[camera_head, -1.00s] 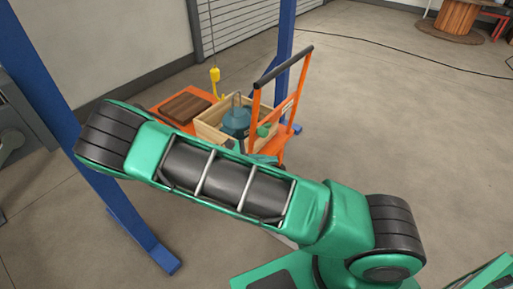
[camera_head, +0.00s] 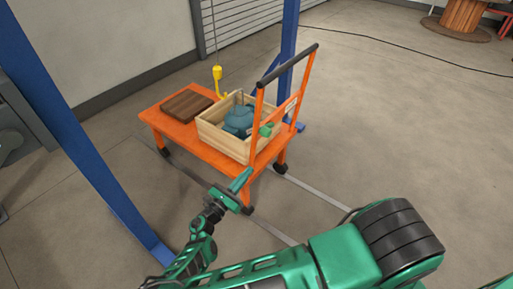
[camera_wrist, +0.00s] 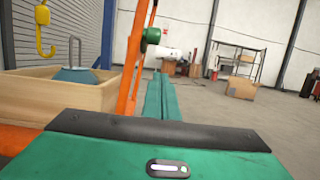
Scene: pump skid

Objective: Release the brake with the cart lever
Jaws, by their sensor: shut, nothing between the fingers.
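The orange cart (camera_head: 172,126) stands on the floor in the head view, with an upright orange handle frame (camera_head: 257,118) topped by a black bar (camera_head: 288,64). A lever with a green knob (camera_head: 266,130) is on that frame; the knob also shows in the wrist view (camera_wrist: 153,35), beyond my fingers. The lever's full shape and tilt are hard to tell. My gripper (camera_head: 245,176) is shut and empty, beside the cart's near corner, lower in the picture than the knob and apart from it. Its closed green fingers point forward in the wrist view (camera_wrist: 160,98).
A wooden crate (camera_head: 222,143) holding a teal pump (camera_head: 238,119) and a dark wooden slab (camera_head: 187,105) sit on the cart. A yellow hook (camera_head: 217,75) hangs above. Blue posts (camera_head: 85,150) stand nearby. Floor right of the cart is clear.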

